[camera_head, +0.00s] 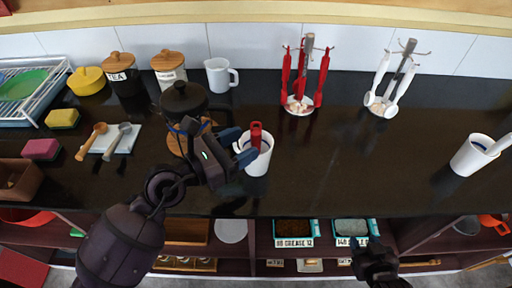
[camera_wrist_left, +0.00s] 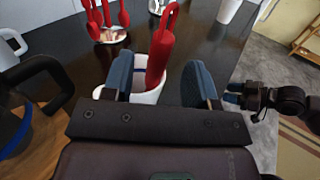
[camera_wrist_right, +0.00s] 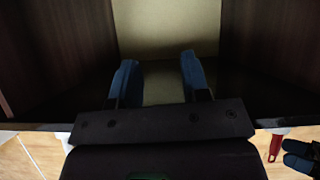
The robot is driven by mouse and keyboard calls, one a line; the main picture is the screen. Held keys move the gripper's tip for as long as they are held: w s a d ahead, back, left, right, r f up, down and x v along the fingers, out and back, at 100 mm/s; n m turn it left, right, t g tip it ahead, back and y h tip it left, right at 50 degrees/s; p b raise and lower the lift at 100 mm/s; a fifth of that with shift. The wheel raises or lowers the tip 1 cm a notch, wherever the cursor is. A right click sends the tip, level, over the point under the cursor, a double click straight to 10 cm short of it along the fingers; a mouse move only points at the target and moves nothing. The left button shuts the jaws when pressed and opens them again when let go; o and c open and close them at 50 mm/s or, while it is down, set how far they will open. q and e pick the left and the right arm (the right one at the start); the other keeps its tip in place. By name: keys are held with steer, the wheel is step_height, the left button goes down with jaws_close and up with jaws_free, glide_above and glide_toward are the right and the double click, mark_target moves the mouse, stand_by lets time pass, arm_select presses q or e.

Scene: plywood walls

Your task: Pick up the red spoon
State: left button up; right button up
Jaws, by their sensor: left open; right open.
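A red utensil handle (camera_head: 256,134) stands up out of a white cup (camera_head: 257,165) on the dark counter. In the left wrist view the red handle (camera_wrist_left: 160,52) rises between my fingers, with the white cup (camera_wrist_left: 146,96) around its lower part. The utensil's lower end is hidden in the cup. My left gripper (camera_head: 244,146) is open at the cup, with its fingers on either side of the red handle; whether they touch it I cannot tell. More red utensils (camera_head: 302,78) hang on a stand behind. My right gripper (camera_wrist_right: 155,80) is open and empty, low before the shelves.
A black kettle (camera_head: 184,100) stands close to my left gripper. White utensils hang on a second stand (camera_head: 378,105). Another white cup (camera_head: 470,157) is at the right. Canisters, sponges and a dish rack (camera_head: 50,88) fill the left. The counter's right middle is clear.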

arm_select(q)
steer(key=shift+p+x, duration=0.4)
steer(key=shift+x, duration=2.35)
steer(key=shift+r, duration=0.1)
jaws_close()
